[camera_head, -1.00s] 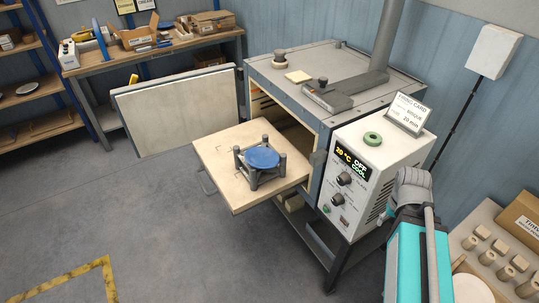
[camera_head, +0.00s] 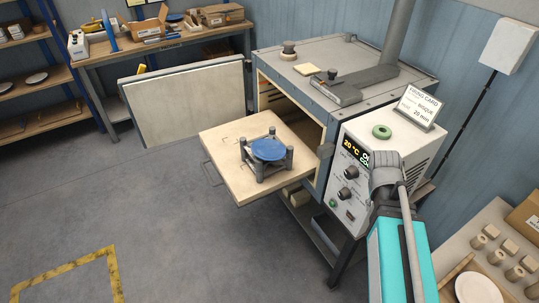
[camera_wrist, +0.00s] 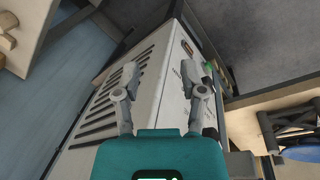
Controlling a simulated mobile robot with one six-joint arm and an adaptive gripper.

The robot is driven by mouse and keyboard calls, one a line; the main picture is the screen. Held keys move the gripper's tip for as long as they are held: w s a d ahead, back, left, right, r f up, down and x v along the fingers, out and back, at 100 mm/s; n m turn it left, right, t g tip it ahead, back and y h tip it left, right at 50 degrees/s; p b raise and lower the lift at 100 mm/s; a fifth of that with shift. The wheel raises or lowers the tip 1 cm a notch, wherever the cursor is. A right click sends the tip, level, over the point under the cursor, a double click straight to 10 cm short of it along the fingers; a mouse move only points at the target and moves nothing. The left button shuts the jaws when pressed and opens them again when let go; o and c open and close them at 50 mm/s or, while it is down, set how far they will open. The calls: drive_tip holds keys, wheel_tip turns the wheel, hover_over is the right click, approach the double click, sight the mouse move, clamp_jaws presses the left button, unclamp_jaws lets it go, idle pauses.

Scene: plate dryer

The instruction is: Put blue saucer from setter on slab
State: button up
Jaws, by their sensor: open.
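The blue saucer (camera_head: 268,149) lies flat on the dark grey setter (camera_head: 285,164), a low frame with several upright posts. The setter stands on the pale slab (camera_head: 222,139) that sticks out from the open kiln. In the wrist view, the saucer (camera_wrist: 303,154) and part of the setter (camera_wrist: 268,131) show at the right edge, cut off by the frame. My gripper (camera_wrist: 160,72) is open and empty, its two fingers apart in front of the kiln's control box. It is well away from the saucer.
The kiln's control box (camera_head: 387,145) stands between my arm and the slab, with a green ring (camera_head: 382,131) and a firing card (camera_head: 417,107) on top. The open kiln door (camera_head: 186,103) is behind the slab. A side table (camera_head: 462,247) is at right. Floor at left is clear.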

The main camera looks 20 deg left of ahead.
drive_tip(key=w+a+f+n+t+h+b, duration=0.25)
drive_tip(key=w+a+n, duration=0.2)
drive_tip(key=a, duration=0.55)
drive_tip(key=n+t+h+b, duration=0.2)
drive_tip(key=n+t+b, duration=0.6)
drive_tip(key=n+t, duration=0.15)
approach(268, 160)
drive_tip(key=r, duration=0.1)
drive_tip(key=shift+s+a+r+n+g, duration=0.15)
drive_tip(key=shift+s+a+n+g, duration=0.15)
drive_tip(key=shift+a+g, duration=0.1)
drive_tip(key=b+x, duration=0.3)
drive_tip(key=x, duration=0.4)
drive_tip(key=shift+b+x, duration=0.4)
drive_tip(key=shift+x, duration=0.4)
